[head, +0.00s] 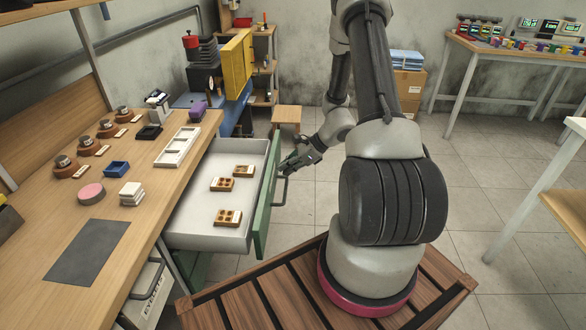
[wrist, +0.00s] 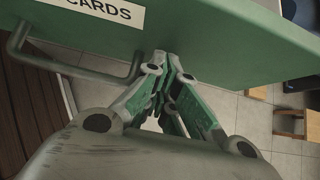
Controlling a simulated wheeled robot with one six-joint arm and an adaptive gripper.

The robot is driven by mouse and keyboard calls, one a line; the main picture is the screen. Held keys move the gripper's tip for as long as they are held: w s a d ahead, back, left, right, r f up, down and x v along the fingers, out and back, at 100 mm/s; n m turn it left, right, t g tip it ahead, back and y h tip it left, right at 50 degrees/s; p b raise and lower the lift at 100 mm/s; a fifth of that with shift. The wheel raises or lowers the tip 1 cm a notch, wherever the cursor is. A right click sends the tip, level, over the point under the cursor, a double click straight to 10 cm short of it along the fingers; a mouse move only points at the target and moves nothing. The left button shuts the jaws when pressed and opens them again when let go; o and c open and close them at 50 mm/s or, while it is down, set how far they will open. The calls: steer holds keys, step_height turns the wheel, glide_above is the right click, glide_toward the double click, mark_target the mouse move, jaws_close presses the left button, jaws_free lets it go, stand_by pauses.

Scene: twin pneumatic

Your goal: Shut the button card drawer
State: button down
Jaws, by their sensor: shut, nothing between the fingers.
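The button card drawer (head: 213,217) is pulled out from under the workbench in the head view. Several brown button cards (head: 222,184) lie inside it. Its green front (head: 268,190) faces right and carries a grey bar handle (head: 284,184). My gripper (head: 287,163) is shut and empty, at the outer side of the green front near its far end. In the wrist view, my closed fingertips (wrist: 166,56) are close to the green front (wrist: 225,40), beside the handle (wrist: 100,72) and a label reading "CARDS" (wrist: 105,12). I cannot tell whether they touch it.
The workbench (head: 150,215) carries several brown round stands, a blue bin (head: 117,169), a white tray (head: 178,147) and a grey mat (head: 88,252). A small wooden stool (head: 286,115) stands behind the drawer. A wooden slatted platform (head: 250,305) lies in front.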

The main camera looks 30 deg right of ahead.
glide_toward(219, 174)
steer(key=w+a+f, duration=0.1)
steer(key=w+a, duration=0.1)
steer(key=a, duration=0.1)
steer(key=w+a+f, duration=0.1)
steer(key=a, duration=0.1)
steer(key=shift+w+a+f, duration=0.25)
steer(key=shift+w+f, duration=0.05)
steer(key=shift+w, duration=0.05)
steer(key=shift+a+r, duration=0.1)
steer(key=shift+a, duration=0.05)
steer(key=shift+w, duration=0.1)
